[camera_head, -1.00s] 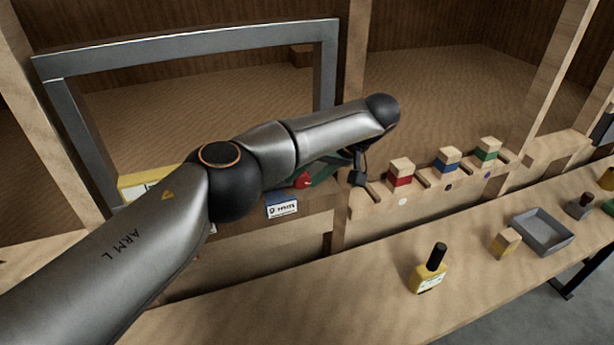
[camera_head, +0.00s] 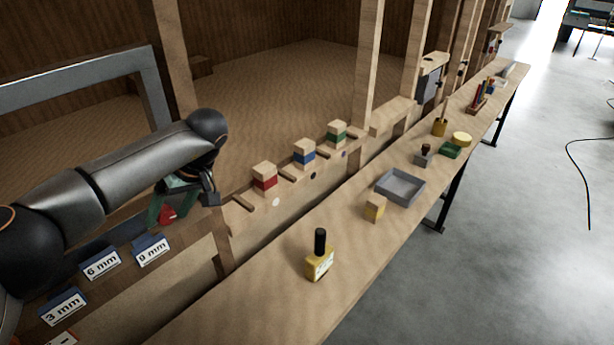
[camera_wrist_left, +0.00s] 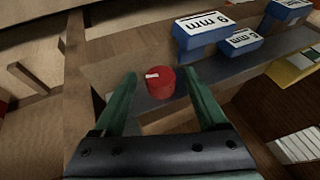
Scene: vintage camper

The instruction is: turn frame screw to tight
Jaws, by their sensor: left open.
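A round red knob (camera_wrist_left: 160,84) with a white mark on its top, seemingly the frame screw, shows in the left wrist view. It sits on a dark strip beside blue size labels. It is partly visible in the head view (camera_head: 167,213), below my left forearm. My left gripper (camera_wrist_left: 159,76) has green fingers, spread open on either side of the knob. In the wrist view a gap shows between each finger and the knob. In the head view my left gripper (camera_head: 163,207) is partly hidden by its wrist. My right gripper is in neither view.
Blue labels reading 3 mm (camera_head: 64,306), 6 mm (camera_head: 101,263) and 9 mm (camera_head: 151,250) stand left of the knob. Coloured blocks (camera_head: 304,153) sit on the ledge to its right. A yellow bottle (camera_head: 320,260) and grey tray (camera_head: 400,187) stand on the front bench.

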